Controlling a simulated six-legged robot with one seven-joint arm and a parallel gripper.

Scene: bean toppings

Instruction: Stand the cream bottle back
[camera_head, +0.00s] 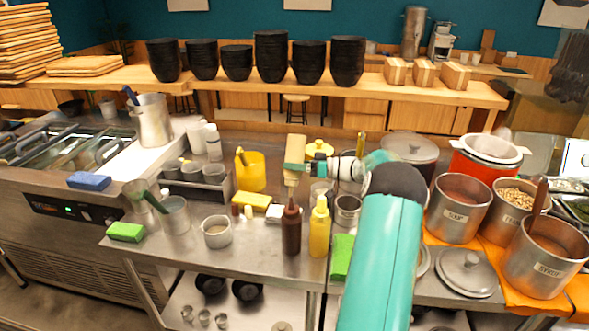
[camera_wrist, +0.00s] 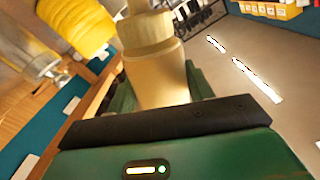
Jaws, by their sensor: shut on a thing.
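The cream bottle (camera_head: 295,149) is held in the air above the steel counter, roughly vertical in the head view, just above and partly behind the brown sauce bottle (camera_head: 291,230). My gripper (camera_head: 296,168) is shut around it from the right. In the wrist view the cream bottle (camera_wrist: 155,65) stands out between my green fingers. Its far end is cut off by the frame's top edge. I cannot tell whether it touches the brown bottle. A yellow bottle (camera_head: 319,230) stands on the counter right of the brown one.
Left of the bottles are a small cup (camera_head: 217,232), a yellow sponge (camera_head: 251,200) and a yellow tub (camera_head: 251,172). A green sponge (camera_head: 342,257) lies to their right. Steel pots (camera_head: 459,208) crowd the right side. Some bare counter (camera_head: 255,258) shows in front.

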